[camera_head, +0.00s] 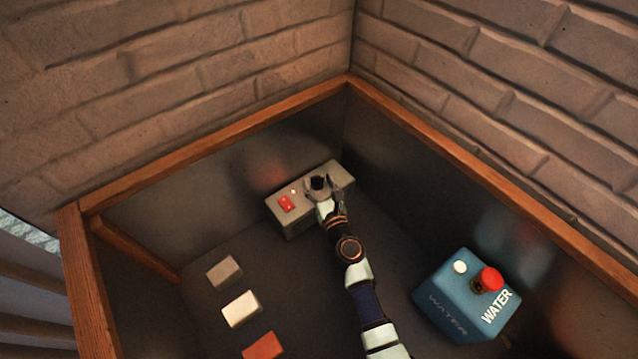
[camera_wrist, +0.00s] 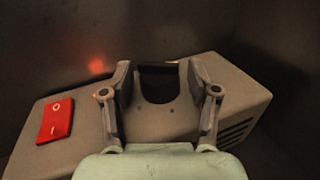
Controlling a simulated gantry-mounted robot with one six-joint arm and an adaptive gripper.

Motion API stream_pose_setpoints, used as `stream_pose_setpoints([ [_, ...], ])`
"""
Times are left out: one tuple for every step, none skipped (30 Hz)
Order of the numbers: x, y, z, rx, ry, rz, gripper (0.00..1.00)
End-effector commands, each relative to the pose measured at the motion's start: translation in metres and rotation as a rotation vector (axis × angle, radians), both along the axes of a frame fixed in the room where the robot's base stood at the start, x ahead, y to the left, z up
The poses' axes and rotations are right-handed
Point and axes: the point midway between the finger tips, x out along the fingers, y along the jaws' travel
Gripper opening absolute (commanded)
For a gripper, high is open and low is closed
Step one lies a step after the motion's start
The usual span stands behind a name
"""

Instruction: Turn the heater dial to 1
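The heater is a grey box (camera_head: 285,222) at the back of the bin, also in the wrist view (camera_wrist: 240,100). It carries a red rocker switch (camera_head: 287,203), marked O and I in the wrist view (camera_wrist: 56,120). The black dial (camera_head: 319,182) is on its top, and in the wrist view the dial (camera_wrist: 158,84) lies between my fingers. My gripper (camera_head: 323,190) is over the heater, and the wrist view shows its fingers (camera_wrist: 160,75) apart, one on each side of the dial with small visible gaps. The dial's markings and setting cannot be read.
A blue water box (camera_head: 450,292) with a red knob (camera_head: 491,279) and a white button stands at the right. Grey (camera_head: 224,272), cream (camera_head: 240,309) and orange-red (camera_head: 263,346) blocks lie at the left. Wooden rails (camera_head: 215,150) and dark walls enclose the space. Dark floor between is clear.

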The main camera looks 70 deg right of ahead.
Motion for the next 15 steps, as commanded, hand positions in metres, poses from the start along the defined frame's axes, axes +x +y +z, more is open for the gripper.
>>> stream_pose_setpoints([
  [-0.0001, 0.0001, 0.0, 0.0, 0.0, 0.0, 0.47],
  [-0.0001, 0.0001, 0.0, 0.0, 0.0, 0.0, 0.42],
  [-0.0001, 0.0001, 0.0, 0.0, 0.0, 0.0, 0.35],
  [-0.0001, 0.0, 0.0, 0.0, 0.0, 0.0, 0.3],
  [-0.0002, 0.0001, 0.0, 0.0, 0.0, 0.0, 0.25],
  [-0.0002, 0.0001, 0.0, 0.0, 0.0, 0.0, 0.18],
  [-0.0002, 0.0001, 0.0, 0.0, 0.0, 0.0, 0.13],
  [-0.0002, 0.0001, 0.0, 0.0, 0.0, 0.0, 0.08],
  [-0.0003, 0.0, 0.0, 0.0, 0.0, 0.0, 0.08],
  [-0.0004, -0.0001, 0.0, 0.0, 0.0, 0.0, 0.08],
  [-0.0004, -0.0001, 0.0, 0.0, 0.0, 0.001, 0.08],
  [-0.0006, -0.0003, 0.0, 0.0, 0.0, 0.004, 0.08],
  [-0.0007, -0.0003, 0.0001, 0.0, 0.0, 0.007, 0.08],
  [-0.0008, -0.0005, 0.0, 0.0, 0.0, 0.012, 0.08],
  [-0.0012, -0.0008, 0.0001, 0.0, 0.0, 0.02, 0.08],
])
